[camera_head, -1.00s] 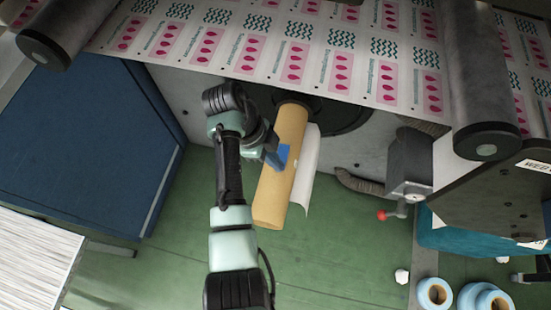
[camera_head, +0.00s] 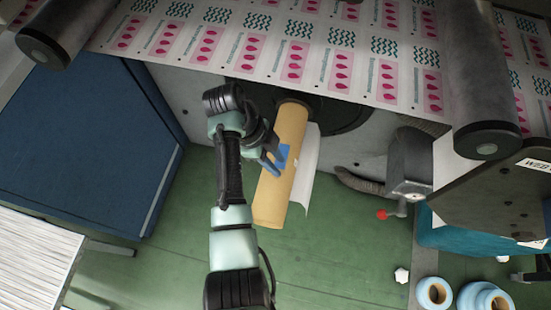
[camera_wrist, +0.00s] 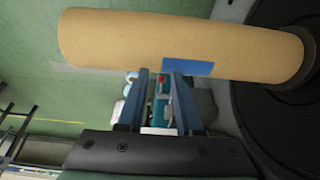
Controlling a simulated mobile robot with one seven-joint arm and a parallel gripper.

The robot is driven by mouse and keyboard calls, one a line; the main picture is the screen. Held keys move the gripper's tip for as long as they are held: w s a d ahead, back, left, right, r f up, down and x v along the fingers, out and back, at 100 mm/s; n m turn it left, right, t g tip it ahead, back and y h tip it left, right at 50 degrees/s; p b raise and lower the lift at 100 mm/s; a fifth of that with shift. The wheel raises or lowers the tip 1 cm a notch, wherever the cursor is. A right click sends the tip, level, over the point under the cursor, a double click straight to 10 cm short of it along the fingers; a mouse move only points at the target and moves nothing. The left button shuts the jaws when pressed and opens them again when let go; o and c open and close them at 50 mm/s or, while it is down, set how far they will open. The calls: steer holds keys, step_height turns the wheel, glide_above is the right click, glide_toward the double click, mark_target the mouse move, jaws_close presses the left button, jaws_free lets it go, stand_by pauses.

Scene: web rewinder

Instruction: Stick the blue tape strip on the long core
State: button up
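The long core (camera_head: 270,195) is a tan cardboard tube sticking out from the machine face; it spans the top of the wrist view (camera_wrist: 120,38). The blue tape strip (camera_head: 283,155) lies against the core's side, partly behind my gripper in the head view. In the wrist view the strip (camera_wrist: 195,68) lies flat on the core's near edge. My gripper (camera_wrist: 160,73) is open, with a clear gap between its two fingers and nothing held. Its fingertips are close to the core, the right one overlapping the strip's lower edge in the wrist view; I cannot tell whether they touch.
A white sheet (camera_head: 306,160) hangs along the core's right side. The printed web (camera_head: 250,45) crosses above. A blue cabinet (camera_head: 90,140) stands left. A grey box with a red knob (camera_head: 382,214) is to the right, and tape rolls (camera_head: 434,293) lie bottom right. Green floor is open below.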

steer(key=p+v, duration=0.5)
steer(key=v, duration=0.8)
steer(key=shift+f, duration=0.1)
stand_by(0.5)
